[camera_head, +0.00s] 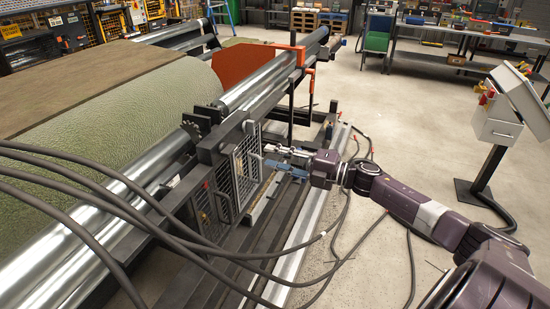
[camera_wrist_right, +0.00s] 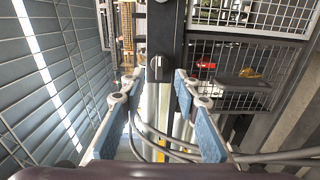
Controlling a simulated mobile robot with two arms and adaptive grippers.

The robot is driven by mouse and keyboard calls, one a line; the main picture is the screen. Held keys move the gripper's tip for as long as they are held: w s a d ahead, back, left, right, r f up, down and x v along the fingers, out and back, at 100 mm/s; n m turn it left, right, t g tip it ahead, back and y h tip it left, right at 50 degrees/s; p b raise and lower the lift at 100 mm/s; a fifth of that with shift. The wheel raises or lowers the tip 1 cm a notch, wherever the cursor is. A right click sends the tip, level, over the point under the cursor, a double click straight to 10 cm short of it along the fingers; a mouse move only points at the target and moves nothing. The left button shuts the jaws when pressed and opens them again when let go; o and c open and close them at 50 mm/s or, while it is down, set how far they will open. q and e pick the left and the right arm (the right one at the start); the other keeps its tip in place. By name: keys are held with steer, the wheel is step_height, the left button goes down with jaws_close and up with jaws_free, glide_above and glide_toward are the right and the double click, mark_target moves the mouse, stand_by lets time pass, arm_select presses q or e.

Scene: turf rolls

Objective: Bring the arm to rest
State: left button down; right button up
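My right arm (camera_head: 410,205) reaches in from the lower right of the head view, stretched toward the machine's side. My right gripper (camera_head: 276,160) is at its end, beside the mesh guard doors (camera_head: 247,165). In the wrist view the two blue-padded fingers of the right gripper (camera_wrist_right: 157,82) stand apart with nothing held between them. A dark upright post with a small black knob (camera_wrist_right: 155,68) shows beyond the gap; I cannot tell whether the fingertips touch it. My left gripper is in neither view.
The machine carries a large green turf roll (camera_head: 160,105), metal rollers (camera_head: 262,82) and an orange plate (camera_head: 245,66). Black hoses (camera_head: 110,195) cross the left foreground. A control stand (camera_head: 497,125) is at right. Workbenches (camera_head: 450,60) stand behind. Concrete floor is open between the machine and stand.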

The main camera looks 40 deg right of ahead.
steer(key=s+d+f+m+g+h, duration=0.1)
steer(key=s+d+f+m+h, duration=0.2)
steer(key=f, duration=0.7)
steer(key=s+d+f+m+h, duration=0.15)
steer(key=f+m, duration=0.35)
steer(key=f, duration=0.5)
steer(key=s+d+f+m+g+h, duration=0.15)
steer(key=f+m+h, duration=0.25)
steer(key=f, duration=0.6)
steer(key=s+a+f+m+g+h, duration=0.1)
steer(key=s+a+f+m+g, duration=0.15)
steer(key=s+f, duration=0.9)
steer(key=s+a+f+m+g, duration=0.2)
steer(key=s+a+f, duration=0.2)
steer(key=s+f, duration=0.35)
steer(key=s+a+f+m+g, duration=0.2)
steer(key=s+a+f, duration=0.2)
steer(key=s+f, duration=0.3)
steer(key=s+a+f+m+g, duration=0.1)
steer(key=s+a+f+g, duration=0.1)
steer(key=s+a+f, duration=0.2)
steer(key=s+a+f+m+g, duration=0.2)
steer(key=s+a, duration=0.8)
steer(key=s, duration=0.6)
step_height(320, 180, down, 3)
steer(key=shift+s+a+r+g, duration=0.1)
steer(key=shift+s+a+g, duration=0.15)
steer(key=shift+g, duration=0.55)
steer(key=shift+w+a+y, duration=0.1)
steer(key=shift+y, duration=0.15)
